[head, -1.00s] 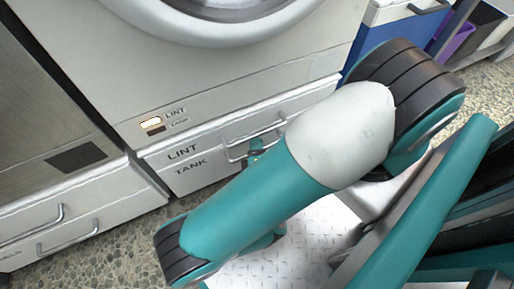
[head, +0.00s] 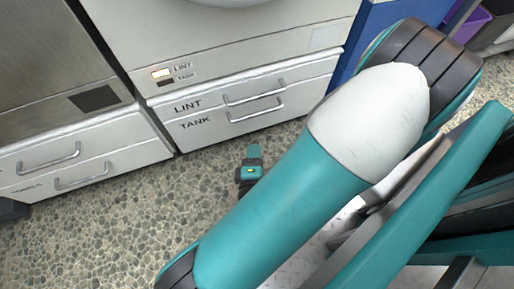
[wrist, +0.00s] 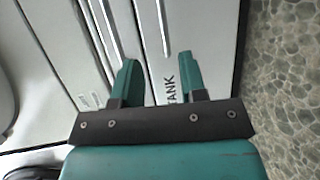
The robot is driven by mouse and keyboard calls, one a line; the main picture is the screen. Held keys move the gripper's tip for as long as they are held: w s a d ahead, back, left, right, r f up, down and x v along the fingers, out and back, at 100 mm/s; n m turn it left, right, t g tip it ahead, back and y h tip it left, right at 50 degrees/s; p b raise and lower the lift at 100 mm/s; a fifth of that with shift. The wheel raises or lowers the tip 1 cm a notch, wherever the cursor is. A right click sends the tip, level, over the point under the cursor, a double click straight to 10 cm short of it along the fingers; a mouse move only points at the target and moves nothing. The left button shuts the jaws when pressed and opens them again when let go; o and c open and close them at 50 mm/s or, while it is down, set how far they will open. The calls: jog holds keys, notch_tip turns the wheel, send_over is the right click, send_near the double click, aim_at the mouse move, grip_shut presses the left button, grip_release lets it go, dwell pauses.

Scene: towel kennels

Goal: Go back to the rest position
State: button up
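My gripper (wrist: 158,82) is open and empty in the wrist view, its two teal fingers apart. In front of it are the drawer fronts marked LINT and TANK. In the head view my gripper's end (head: 252,158) shows small, beyond my teal arm link, over the speckled floor. It is apart from the LINT drawer (head: 205,100) and the TANK drawer (head: 212,128), which look shut. Much of my wrist is hidden behind my arm.
A steel cabinet (head: 40,70) with drawers with bar handles stands at the left. A blue bin (head: 375,35) and a purple thing (head: 472,25) are at upper right. Speckled floor (head: 120,220) lies clear in front.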

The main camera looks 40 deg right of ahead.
jog(key=shift+s+a, duration=0.1)
dwell(0.5)
jog(key=w+a+r+m+g+y+p, duration=0.1)
jog(key=a+r+m+g+y, duration=0.15)
jog(key=r+g, duration=0.4)
jog(key=w+a+r+m+g+y+p, duration=0.1)
jog(key=a+r+g+y, duration=0.2)
jog(key=r, duration=0.7)
jog(key=w+a+r+m+g+y, duration=0.15)
jog(key=a+r+g, duration=0.25)
jog(key=r, duration=0.4)
jog(key=s+d+r+y+p, duration=0.1)
jog(key=r+y+p, duration=0.1)
jog(key=r+p, duration=1.1)
jog(key=s+d+r+n+t+y+p, duration=0.1)
jog(key=r+p, duration=1.2)
jog(key=r, duration=1.4)
jog(key=s+d+r+y+p, duration=0.2)
jog(key=r+y+p, duration=0.2)
jog(key=r+p, duration=1)
notch_tip(320, 180, up, 7)
jog(key=shift+s+d+f+n+t+y, duration=0.2)
jog(key=shift+s+n+t+y, duration=0.1)
jog(key=shift+t+y, duration=0.1)
